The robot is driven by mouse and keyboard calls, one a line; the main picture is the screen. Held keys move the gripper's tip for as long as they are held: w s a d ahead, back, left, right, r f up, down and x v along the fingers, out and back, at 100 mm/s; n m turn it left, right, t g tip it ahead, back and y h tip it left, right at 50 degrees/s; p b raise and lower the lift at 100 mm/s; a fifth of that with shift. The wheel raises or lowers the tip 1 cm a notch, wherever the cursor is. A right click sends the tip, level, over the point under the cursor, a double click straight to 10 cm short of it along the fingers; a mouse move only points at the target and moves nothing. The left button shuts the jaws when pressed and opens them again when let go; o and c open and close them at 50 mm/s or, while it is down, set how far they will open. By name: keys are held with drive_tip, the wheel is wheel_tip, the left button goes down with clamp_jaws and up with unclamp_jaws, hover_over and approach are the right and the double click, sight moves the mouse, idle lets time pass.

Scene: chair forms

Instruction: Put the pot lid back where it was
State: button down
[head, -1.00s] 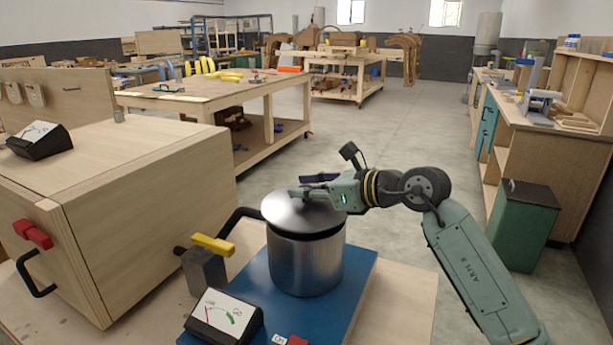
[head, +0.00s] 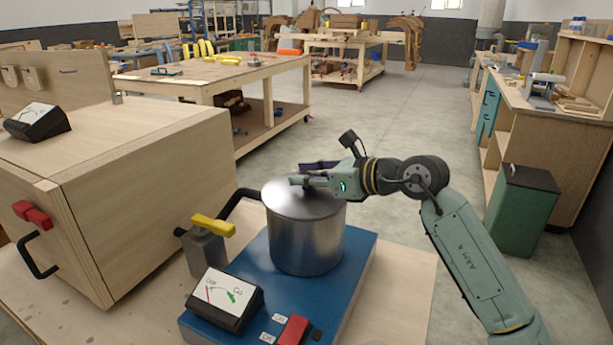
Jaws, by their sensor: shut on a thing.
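The fingers hide the lid's handle. The pot stands upright on a blue base (head: 350,275).
A gauge box (head: 225,297) and a red switch (head: 292,330) sit at the base's front. A yellow-handled valve (head: 212,226) and black pipe are left of the pot, beside a large wooden box (head: 150,200). A green bin (head: 522,210) stands right.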

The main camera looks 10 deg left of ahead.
drive_tip(key=shift+f+b, duration=0.35)
drive_tip(key=c, duration=1.2)
unclamp_jaws()
drive_tip(key=shift+c, duration=0.2)
drive_tip(key=v, duration=1.2)
